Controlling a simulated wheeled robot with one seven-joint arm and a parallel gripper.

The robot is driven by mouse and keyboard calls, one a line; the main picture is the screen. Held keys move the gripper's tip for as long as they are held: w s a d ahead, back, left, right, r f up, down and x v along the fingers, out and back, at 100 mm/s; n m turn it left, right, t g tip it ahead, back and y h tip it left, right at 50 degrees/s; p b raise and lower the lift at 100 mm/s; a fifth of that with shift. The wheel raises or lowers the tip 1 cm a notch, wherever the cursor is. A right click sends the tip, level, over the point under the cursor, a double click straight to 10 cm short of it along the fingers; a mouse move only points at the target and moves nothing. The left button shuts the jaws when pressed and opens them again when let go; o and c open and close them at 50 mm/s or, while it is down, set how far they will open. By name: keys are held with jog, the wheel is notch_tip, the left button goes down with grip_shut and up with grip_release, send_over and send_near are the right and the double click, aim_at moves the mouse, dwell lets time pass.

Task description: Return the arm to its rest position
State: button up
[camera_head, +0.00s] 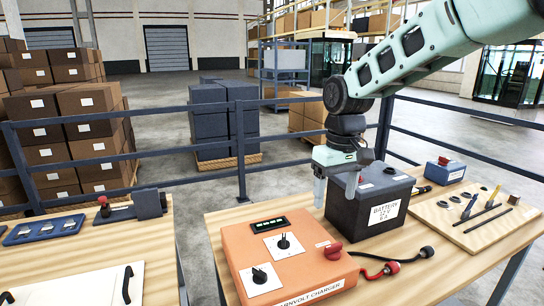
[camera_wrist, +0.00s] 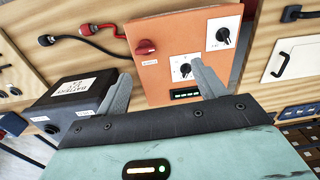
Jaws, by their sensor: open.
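My gripper (camera_head: 340,178) hangs from the mint-green arm at the left side of the black battery (camera_head: 366,211) in the head view. Its fingers point down and are apart, with nothing seen between them. In the wrist view my gripper (camera_wrist: 160,88) has one finger beside the battery (camera_wrist: 72,100) and the other over the orange charger (camera_wrist: 185,50). Whether the near finger touches the battery cannot be told. The charger (camera_head: 240,258) sits on the wooden table in front of the battery, with two black knobs, a red knob and a lit display.
Red and black cables (camera_head: 390,267) lie on the table right of the charger. A tool board (camera_head: 470,215) and a small blue box with a red button (camera_head: 444,170) are at the right. A second table (camera_head: 90,255) stands left across a gap. Blue railing (camera_head: 240,150) runs behind.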

jog(key=s+a+f+n, duration=0.1)
jog(key=s+a, duration=0.2)
jog(key=s, duration=0.5)
jog(key=s+a+n, duration=0.1)
jog(key=s+a, duration=0.2)
jog(key=s, duration=0.6)
jog(key=s+d+f, duration=0.1)
jog(key=s+f, duration=0.1)
jog(key=s, duration=0.4)
jog(key=s+d+f+n, duration=0.1)
jog(key=s+f, duration=0.1)
jog(key=s, duration=0.5)
jog(key=shift+s+d, duration=0.15)
jog(key=shift+d, duration=0.1)
